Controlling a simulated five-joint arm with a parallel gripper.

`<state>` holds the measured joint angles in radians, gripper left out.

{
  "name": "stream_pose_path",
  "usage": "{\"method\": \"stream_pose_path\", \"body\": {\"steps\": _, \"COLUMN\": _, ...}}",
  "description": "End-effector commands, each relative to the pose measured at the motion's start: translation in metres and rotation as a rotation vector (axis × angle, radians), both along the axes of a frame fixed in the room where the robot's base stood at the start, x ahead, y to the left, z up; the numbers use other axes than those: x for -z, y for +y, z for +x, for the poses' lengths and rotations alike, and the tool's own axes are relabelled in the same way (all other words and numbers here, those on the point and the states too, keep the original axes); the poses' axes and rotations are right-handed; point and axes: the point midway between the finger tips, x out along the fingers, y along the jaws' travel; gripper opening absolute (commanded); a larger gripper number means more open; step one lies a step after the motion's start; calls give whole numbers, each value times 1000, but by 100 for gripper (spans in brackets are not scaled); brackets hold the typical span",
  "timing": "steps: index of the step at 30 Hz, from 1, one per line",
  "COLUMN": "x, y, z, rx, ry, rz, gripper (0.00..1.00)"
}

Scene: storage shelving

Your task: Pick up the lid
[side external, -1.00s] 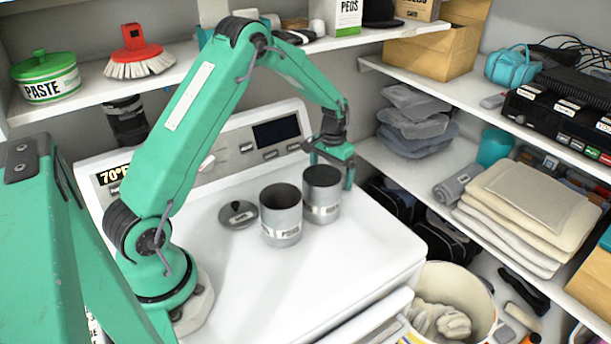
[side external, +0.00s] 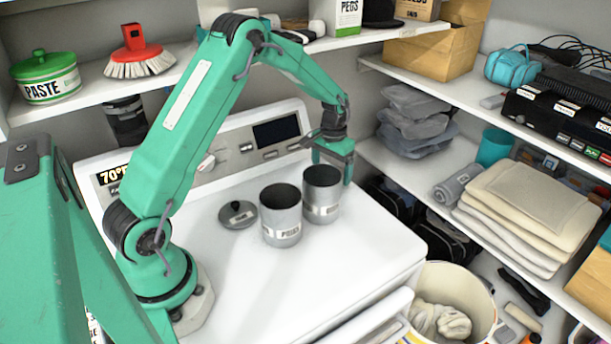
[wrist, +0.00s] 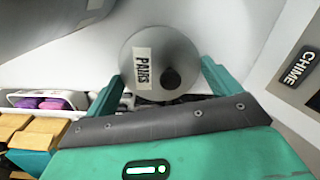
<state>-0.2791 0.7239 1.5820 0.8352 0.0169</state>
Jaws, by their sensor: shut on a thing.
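In the wrist view a round grey lid (wrist: 186,48) with a PAIRS label and a black knob sits between the two green fingers of my gripper (wrist: 162,76), which is shut on it. In the side view my gripper (side external: 332,166) is behind the right canister (side external: 322,200); the held lid is not clearly visible there. The left canister (side external: 281,222), labelled PEGS, stands beside it. Both canisters are grey, upright and without lids on top. Another grey lid with a black knob (side external: 238,215) lies flat on the white machine top, left of the canisters.
The white machine top (side external: 345,255) is clear in front of the canisters. Its control panel (side external: 276,133) rises behind. A shelf with stacked cloths (side external: 530,205) stands at right, with a bucket (side external: 450,285) below. An upper shelf (side external: 95,95) runs along the back.

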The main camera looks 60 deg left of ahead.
Motion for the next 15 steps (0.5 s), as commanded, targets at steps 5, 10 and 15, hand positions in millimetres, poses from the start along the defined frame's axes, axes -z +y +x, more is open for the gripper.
{"method": "stream_pose_path", "body": {"steps": 5, "x": -25, "y": 0, "z": 1, "rx": 0, "ry": -5, "rz": 1, "gripper": 68}}
{"method": "stream_pose_path", "body": {"steps": 10, "x": -52, "y": 0, "z": 1, "rx": 0, "ry": -5, "rz": 1, "gripper": 68}}
{"method": "stream_pose_path", "body": {"steps": 15, "x": -74, "y": 0, "z": 1, "rx": 0, "ry": -4, "rz": 1, "gripper": 68}}
